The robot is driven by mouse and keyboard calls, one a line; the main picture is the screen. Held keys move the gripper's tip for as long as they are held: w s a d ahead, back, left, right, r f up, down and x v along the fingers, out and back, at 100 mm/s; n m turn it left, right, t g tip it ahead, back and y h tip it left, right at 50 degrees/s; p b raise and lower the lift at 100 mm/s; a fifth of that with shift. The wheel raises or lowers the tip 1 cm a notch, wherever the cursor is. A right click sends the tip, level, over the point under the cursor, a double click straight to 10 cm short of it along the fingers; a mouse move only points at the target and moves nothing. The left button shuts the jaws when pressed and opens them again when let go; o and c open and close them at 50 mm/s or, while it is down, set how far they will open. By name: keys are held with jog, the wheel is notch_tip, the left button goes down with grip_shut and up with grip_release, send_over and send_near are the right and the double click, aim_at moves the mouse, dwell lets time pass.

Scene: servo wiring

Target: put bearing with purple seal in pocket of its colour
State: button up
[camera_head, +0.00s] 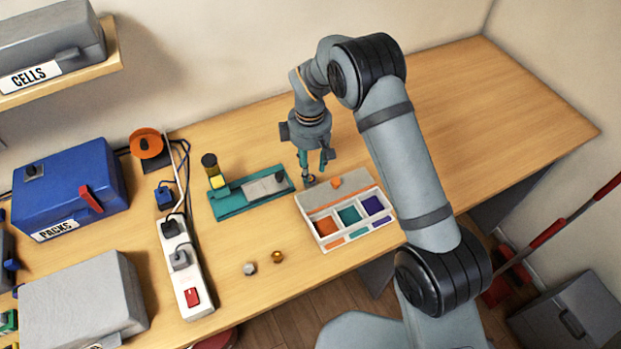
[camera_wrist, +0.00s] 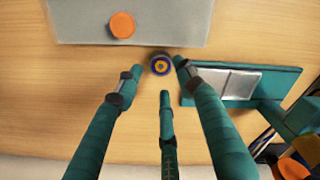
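A small bearing with a purple ring around a yellow-orange centre (camera_wrist: 160,65) shows between my fingertips in the wrist view, apparently on the table. In the head view it is a small dark shape (camera_head: 310,182) under my gripper (camera_head: 315,170). My gripper also shows in the wrist view (camera_wrist: 159,80), with three teal fingers spread open around the bearing; I see no clear grip on it. The pocket tray (camera_head: 316,196) lies to its right in the head view, with an orange pocket (camera_head: 326,226), a teal pocket (camera_head: 349,215) and a purple pocket (camera_head: 373,205).
An orange disc (camera_head: 336,183) lies on the tray's grey back panel. A teal fixture (camera_head: 230,207) stands left of my gripper. Two small round parts, grey (camera_head: 250,268) and brass (camera_head: 278,257), lie near the front edge. A power strip (camera_head: 186,270) is further left.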

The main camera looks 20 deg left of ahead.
aim_at(310, 179)
jog(key=shift+s+f+p, duration=0.1)
jog(key=shift+f+p, duration=0.7)
jog(key=shift+f, duration=1.35)
jog(key=shift+c, duration=0.7)
jog(key=c, duration=0.7)
grip_shut()
jog(key=shift+r, duration=0.2)
